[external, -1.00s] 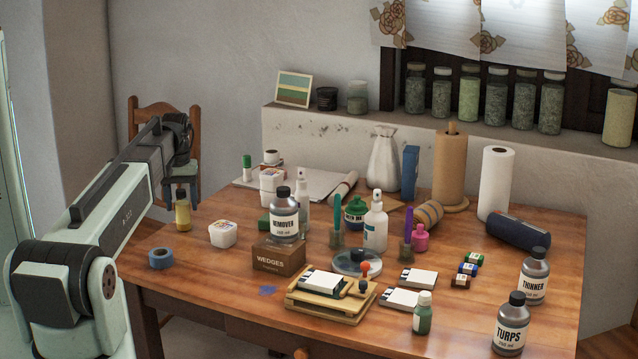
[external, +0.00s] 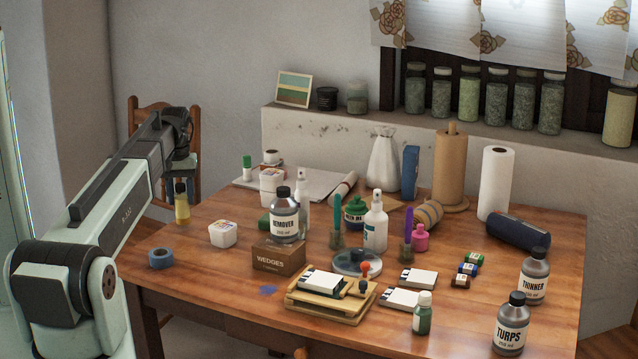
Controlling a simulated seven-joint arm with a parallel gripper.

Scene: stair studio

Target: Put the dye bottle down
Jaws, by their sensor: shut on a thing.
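A small yellow bottle with a dark cap, which I take as the dye bottle (external: 182,207), is upright at the far left edge of the wooden table (external: 205,285). My gripper (external: 183,178) is above it at the end of my arm, shut on it near the cap. The fingers are small and dark against the chair, so their exact grip is hard to see. The bottle appears to hang at or just off the table edge; I cannot tell its height over the top.
Blue tape (external: 161,258) and a white tub (external: 222,234) stand nearest the bottle. The REMOVER bottle (external: 285,222) stands on the WEDGES box (external: 279,256). A wooden chair (external: 150,112) is behind my arm. The table's left front is mostly clear; its middle is crowded.

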